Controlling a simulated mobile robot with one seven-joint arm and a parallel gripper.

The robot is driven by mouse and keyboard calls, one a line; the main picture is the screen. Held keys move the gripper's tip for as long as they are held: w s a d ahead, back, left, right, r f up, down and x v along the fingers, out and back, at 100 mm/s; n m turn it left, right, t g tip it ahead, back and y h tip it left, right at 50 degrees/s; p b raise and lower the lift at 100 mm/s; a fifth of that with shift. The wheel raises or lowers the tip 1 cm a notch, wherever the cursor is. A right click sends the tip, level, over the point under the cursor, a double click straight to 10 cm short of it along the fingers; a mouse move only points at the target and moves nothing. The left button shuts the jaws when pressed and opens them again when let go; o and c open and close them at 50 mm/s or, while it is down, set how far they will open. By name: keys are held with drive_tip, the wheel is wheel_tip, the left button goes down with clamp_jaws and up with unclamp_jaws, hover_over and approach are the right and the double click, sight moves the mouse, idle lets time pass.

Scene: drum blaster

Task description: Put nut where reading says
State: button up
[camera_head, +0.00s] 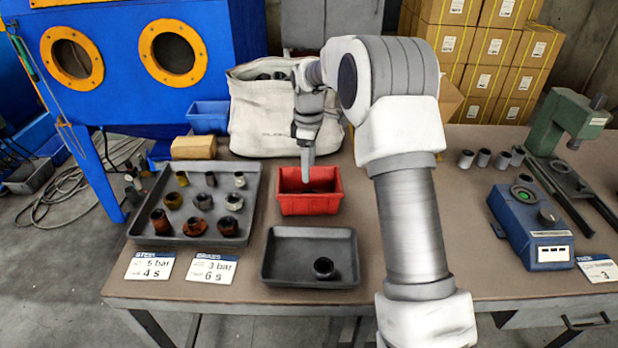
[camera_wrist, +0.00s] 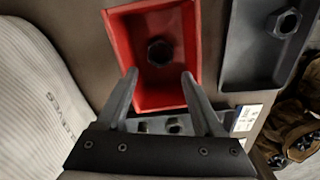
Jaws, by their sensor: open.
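A dark hex nut (camera_wrist: 160,51) lies in the red bin (camera_head: 309,207), which also shows in the wrist view (camera_wrist: 113,50). My gripper (camera_head: 307,172) hangs over the back of this bin. In the wrist view its two fingers (camera_wrist: 158,77) are apart with nothing between them, and the nut lies beyond the tips. Another dark nut (camera_head: 323,267) sits in the shallow grey tray (camera_head: 285,277) in front. A larger tray (camera_head: 246,226) at left holds several nuts and fittings. A blue instrument (camera_head: 530,226) with a knob and a white label stands at right; its reading is too small to tell.
Two cards at the front left read 5 bar, 4 s (camera_head: 150,267) and 3 bar, 6 s (camera_head: 211,269). A card (camera_head: 598,268) at right shows a 3. A canvas bag (camera_head: 255,125) stands behind the bin. A green press (camera_head: 565,125) and several grey cylinders (camera_head: 483,158) stand back right.

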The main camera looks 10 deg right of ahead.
drive_tip(key=s+r+m+t, duration=0.3)
drive_tip(key=s+r+m, duration=0.3)
drive_tip(key=s+r, duration=1.1)
drive_tip(key=s+d+m+t, duration=0.1)
drive_tip(key=s+m, duration=0.6)
drive_tip(key=s, duration=1.1)
drive_tip(key=shift+s+t, duration=0.3)
drive_tip(key=shift+t, duration=0.5)
wheel_tip(320, 180, up, 10)
drive_tip(key=p, duration=1.1)
drive_tip(key=shift+r, duration=0.2)
